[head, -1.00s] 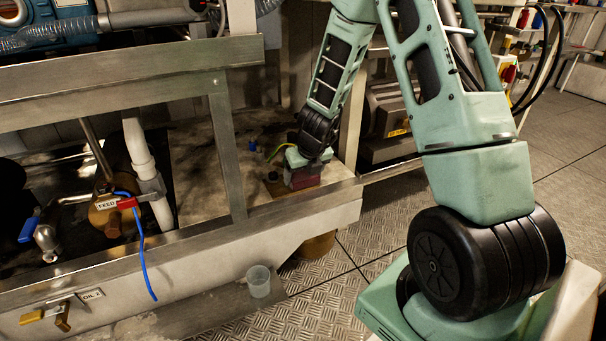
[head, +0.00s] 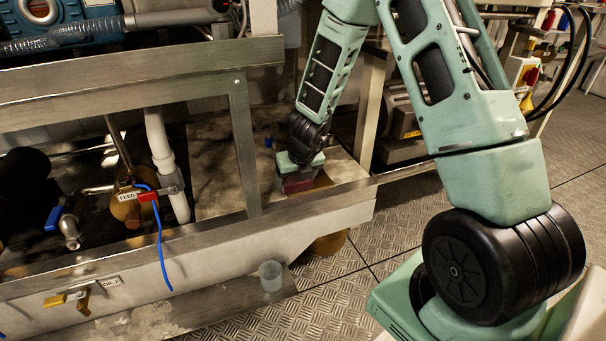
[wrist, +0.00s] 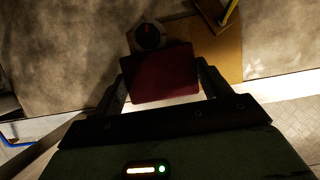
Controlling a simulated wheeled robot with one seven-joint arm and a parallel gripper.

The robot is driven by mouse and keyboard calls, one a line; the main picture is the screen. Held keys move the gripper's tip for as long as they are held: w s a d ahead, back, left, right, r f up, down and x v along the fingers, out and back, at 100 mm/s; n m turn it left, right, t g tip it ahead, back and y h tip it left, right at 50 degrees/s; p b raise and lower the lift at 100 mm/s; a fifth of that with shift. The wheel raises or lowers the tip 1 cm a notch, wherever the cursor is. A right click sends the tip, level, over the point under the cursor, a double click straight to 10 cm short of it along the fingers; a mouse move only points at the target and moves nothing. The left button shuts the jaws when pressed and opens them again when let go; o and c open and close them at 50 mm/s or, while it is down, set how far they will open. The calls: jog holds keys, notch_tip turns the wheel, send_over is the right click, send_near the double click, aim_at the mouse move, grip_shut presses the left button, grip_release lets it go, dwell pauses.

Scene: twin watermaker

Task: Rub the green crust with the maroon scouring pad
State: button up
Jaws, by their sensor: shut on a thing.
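The maroon scouring pad (wrist: 165,73) is a flat block between the two fingers of my gripper (wrist: 165,92) in the wrist view. In the head view my gripper (head: 300,163) is low over the stained grey deck (head: 213,165) behind the metal frame, with the pad (head: 298,185) below it. My gripper is shut on the pad. A tan plate (wrist: 229,54) lies under and to the right of the pad in the wrist view. I cannot make out the green crust; whether the pad touches the deck I cannot tell.
A metal post (head: 243,150) and rail (head: 170,233) stand left of and in front of my gripper. A black round knob (wrist: 149,37) sits just beyond the pad.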

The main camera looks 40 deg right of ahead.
notch_tip(320, 180, up, 6)
jog(key=p, duration=0.5)
jog(key=shift+p, duration=0.3)
jog(key=shift+r, duration=0.1)
notch_tip(320, 180, up, 3)
jog(key=p, duration=0.2)
jog(key=shift+p, duration=0.35)
